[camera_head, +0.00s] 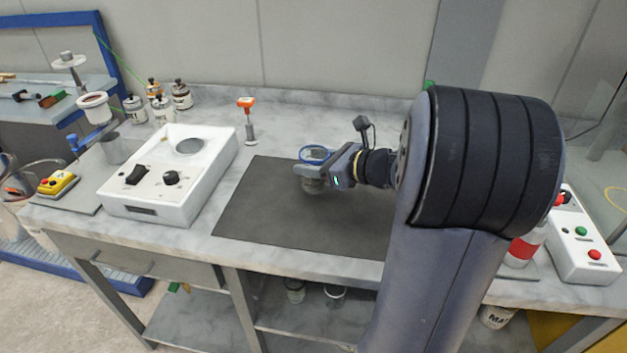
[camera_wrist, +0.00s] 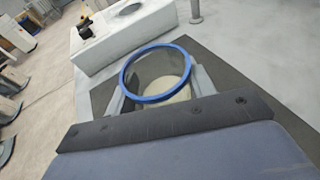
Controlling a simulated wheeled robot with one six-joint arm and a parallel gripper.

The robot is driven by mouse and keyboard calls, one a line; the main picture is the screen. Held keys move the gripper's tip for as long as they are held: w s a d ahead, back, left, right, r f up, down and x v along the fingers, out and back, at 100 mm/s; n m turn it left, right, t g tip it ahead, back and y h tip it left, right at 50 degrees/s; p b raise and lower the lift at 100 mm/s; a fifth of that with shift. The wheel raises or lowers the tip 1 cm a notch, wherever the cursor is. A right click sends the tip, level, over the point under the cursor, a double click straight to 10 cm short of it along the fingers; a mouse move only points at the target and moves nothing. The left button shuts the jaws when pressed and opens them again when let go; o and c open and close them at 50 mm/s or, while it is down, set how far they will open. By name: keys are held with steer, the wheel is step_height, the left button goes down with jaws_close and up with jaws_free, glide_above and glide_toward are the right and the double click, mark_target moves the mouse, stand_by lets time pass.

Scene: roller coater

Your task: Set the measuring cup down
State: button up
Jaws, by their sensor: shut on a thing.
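The measuring cup (camera_wrist: 158,78) is a clear cup with a blue rim, and pale contents or a pale base show inside it in the wrist view. In the head view the cup (camera_head: 312,183) is upright above or on the dark mat (camera_head: 255,215); I cannot tell whether its base touches the mat. My gripper (camera_head: 318,168) is shut on the cup, with one finger on each side of it in the wrist view (camera_wrist: 158,92). My arm hides the mat's right part.
A white control box with knobs (camera_head: 165,185) stands left of the mat. An orange-topped stand (camera_head: 249,125) is behind it. Several small bottles (camera_head: 160,105) stand at the back left. A white button panel (camera_head: 582,245) and a red-labelled bottle (camera_head: 523,248) are at right. The mat's front left is clear.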

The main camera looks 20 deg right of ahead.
steer(key=shift+f+b, duration=0.3)
steer(key=shift+f, duration=1.7)
steer(key=shift+f, duration=0.1)
steer(key=shift+f, duration=0.2)
steer(key=o, duration=1.1)
steer(key=shift+r, duration=0.1)
steer(key=shift+o, duration=0.2)
steer(key=shift+s+d+r, duration=0.15)
steer(key=shift+r, duration=0.15)
steer(key=v, duration=1.1)
steer(key=shift+s, duration=0.25)
